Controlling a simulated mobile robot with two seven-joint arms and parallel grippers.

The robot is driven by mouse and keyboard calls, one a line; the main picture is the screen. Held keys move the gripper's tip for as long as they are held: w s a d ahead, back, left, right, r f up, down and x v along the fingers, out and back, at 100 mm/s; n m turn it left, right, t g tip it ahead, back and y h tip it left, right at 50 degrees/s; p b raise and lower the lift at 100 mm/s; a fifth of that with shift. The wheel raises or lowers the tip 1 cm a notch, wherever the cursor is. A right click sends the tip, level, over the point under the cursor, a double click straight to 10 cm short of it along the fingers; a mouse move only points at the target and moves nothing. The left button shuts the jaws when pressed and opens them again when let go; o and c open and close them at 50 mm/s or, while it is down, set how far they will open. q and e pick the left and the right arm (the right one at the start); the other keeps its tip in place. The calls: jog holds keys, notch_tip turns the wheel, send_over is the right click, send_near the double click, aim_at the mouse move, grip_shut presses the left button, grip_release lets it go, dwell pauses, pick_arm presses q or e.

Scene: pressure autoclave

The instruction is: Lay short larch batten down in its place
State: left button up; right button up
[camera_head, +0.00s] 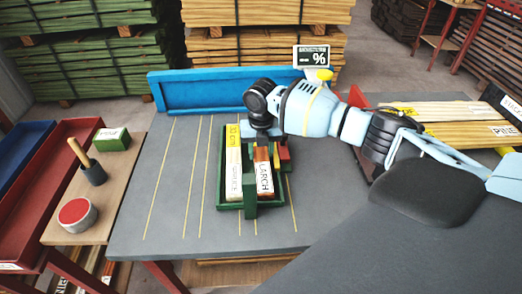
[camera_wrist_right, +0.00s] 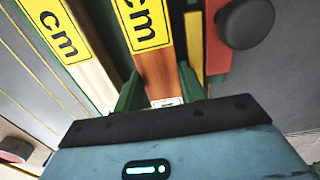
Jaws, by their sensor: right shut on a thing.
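The short larch batten (camera_head: 264,172), reddish-brown with a white LARCH label, is in my right gripper (camera_head: 263,135). It lies lengthwise over or in the right part of a green tray (camera_head: 250,208); I cannot tell whether it touches the tray floor. In the right wrist view the larch batten (camera_wrist_right: 155,72) runs between the two green fingers of the right gripper (camera_wrist_right: 160,88), with a yellow cm label. A paler spruce batten (camera_head: 234,165) lies beside it on the left; it also shows in the wrist view (camera_wrist_right: 92,72). My left gripper is not in view.
Red and yellow pieces (camera_head: 284,152) sit right of the larch batten. A blue raised edge (camera_head: 235,88) closes the table's back. Pine battens (camera_head: 465,130) lie at right. A side bench (camera_head: 110,185) holds a cup and jar. The grey table (camera_head: 165,215) is clear left of the tray.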

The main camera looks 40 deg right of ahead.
aim_at(261, 153)
jog(key=shift+f, duration=0.2)
jog(key=o, duration=0.8)
jog(key=shift+o, duration=0.2)
notch_tip(261, 153, up, 12)
jog(key=shift+r, duration=0.2)
